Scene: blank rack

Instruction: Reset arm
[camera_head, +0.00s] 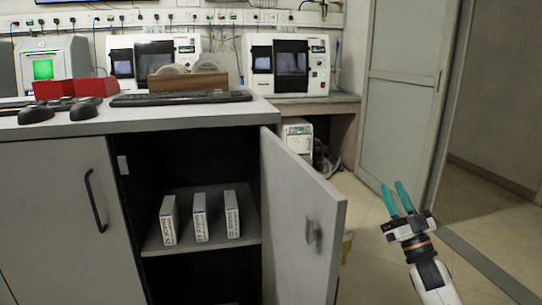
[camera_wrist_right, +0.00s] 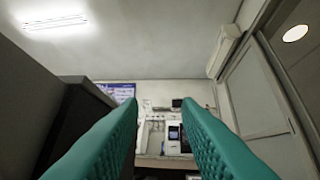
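My right gripper (camera_head: 398,199) is at the right of the head view, pointing up, with two teal fingers spread apart and nothing between them. It is to the right of the open cabinet door (camera_head: 300,225) and apart from it. In the right wrist view its fingers (camera_wrist_right: 160,140) stand apart, with the ceiling and far wall seen between and above them. My left gripper is not in the head view.
The grey cabinet (camera_head: 60,220) has its right door swung open; three white boxes (camera_head: 200,217) stand on its inner shelf (camera_head: 205,240). A keyboard (camera_head: 180,98) and red holders (camera_head: 75,87) lie on top. Machines (camera_head: 288,65) line the back. Tiled floor (camera_head: 370,215) is clear at right.

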